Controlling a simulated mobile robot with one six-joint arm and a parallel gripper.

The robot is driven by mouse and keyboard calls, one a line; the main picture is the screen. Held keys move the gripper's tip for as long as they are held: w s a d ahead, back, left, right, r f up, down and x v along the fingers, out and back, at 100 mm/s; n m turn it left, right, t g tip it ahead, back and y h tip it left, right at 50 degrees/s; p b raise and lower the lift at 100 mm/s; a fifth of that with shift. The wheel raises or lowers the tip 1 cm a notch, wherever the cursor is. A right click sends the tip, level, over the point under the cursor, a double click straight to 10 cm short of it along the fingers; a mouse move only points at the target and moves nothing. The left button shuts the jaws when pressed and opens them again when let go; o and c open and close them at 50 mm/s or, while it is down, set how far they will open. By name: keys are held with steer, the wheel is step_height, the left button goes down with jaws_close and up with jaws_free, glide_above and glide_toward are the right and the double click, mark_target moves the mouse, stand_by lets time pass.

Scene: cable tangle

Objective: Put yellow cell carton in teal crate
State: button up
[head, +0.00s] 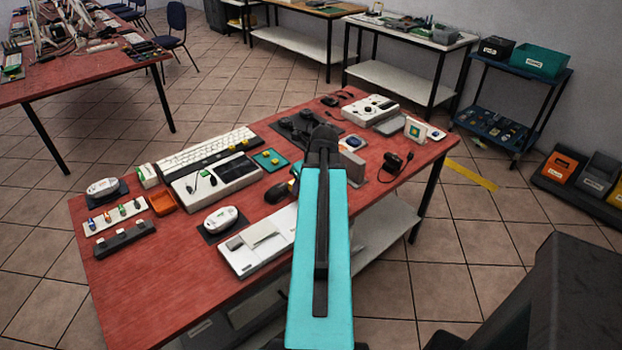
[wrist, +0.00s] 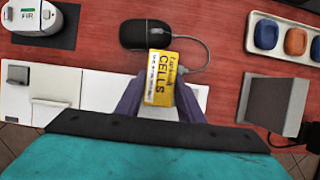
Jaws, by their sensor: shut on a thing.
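The yellow cell carton (wrist: 159,78), printed "CELLS", is between the two fingers of my gripper (wrist: 158,92) in the wrist view. My gripper is shut on it, over the red table beside a black mouse. In the head view my teal arm hides the gripper tips and the carton. The teal crate (head: 540,60) stands on the top shelf of a dark blue cart at the far right of the head view, well away from my gripper.
The black mouse (wrist: 146,34) and its cable lie close beyond the carton. A grey upright bracket (wrist: 275,103) stands to the right. The red table (head: 130,290) is crowded with devices. A black bin (head: 496,48) sits left of the crate. Tiled floor lies between table and cart.

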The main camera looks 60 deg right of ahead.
steer(key=shift+w+a, duration=0.25)
steer(key=shift+w, duration=0.2)
steer(key=w+a+r+n+y, duration=0.1)
steer(key=w+a+n, duration=0.3)
steer(key=w+a, duration=0.2)
steer(key=w+a+n+g+y, duration=0.1)
steer(key=w+a+n+y, duration=0.1)
steer(key=w+a+n, duration=0.3)
steer(key=w+a+r+n+y, duration=0.1)
steer(key=w+a+n+y, duration=0.1)
steer(key=w+a+n, duration=0.3)
steer(key=shift+w+a+r+g, duration=0.15)
steer(key=shift+w+a+r, duration=0.05)
steer(key=shift+w+a, duration=0.3)
steer(key=shift+w+a+r+g, duration=0.15)
steer(key=shift+w+a, duration=0.3)
steer(key=shift+a, duration=0.05)
steer(key=w+a+r+n+g, duration=0.2)
steer(key=a+n, duration=0.3)
steer(key=a, duration=0.3)
steer(key=w+a+r+n+g, duration=0.1)
steer(key=w+a+n, duration=0.2)
steer(key=a, duration=0.6)
steer(key=w+a+r+n+g, duration=0.2)
steer(key=w+a+n, duration=0.1)
steer(key=a+n, duration=0.4)
steer(key=shift+w+a+r+g, duration=0.25)
steer(key=shift+a+r+g, duration=0.1)
steer(key=shift+a, duration=0.6)
steer(key=shift+d, duration=0.15)
